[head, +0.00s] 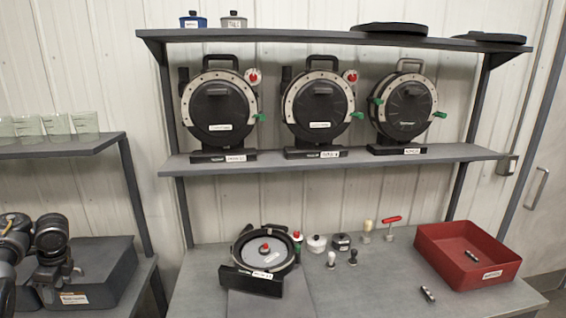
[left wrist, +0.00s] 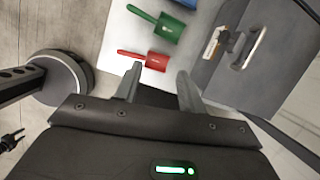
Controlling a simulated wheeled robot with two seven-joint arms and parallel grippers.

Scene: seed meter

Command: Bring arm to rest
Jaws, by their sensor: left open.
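My left arm (head: 50,240) comes in at the left edge of the head view, beside the dark grey box on the left bench. In the left wrist view my left gripper (left wrist: 160,83) has its two fingers apart, with nothing between them. Beyond the fingertips, a red scoop (left wrist: 146,58) and a green scoop (left wrist: 160,25) lie on a white surface. I cannot tell how far the fingers are from the red scoop. My right gripper is in neither view.
The dark grey box (head: 100,278) is close to my left arm. The main bench holds an opened round meter (head: 266,250), small parts and a red tray (head: 438,262). Three round meters (head: 219,112) stand on the shelf above. Beakers (head: 56,124) stand on the left shelf.

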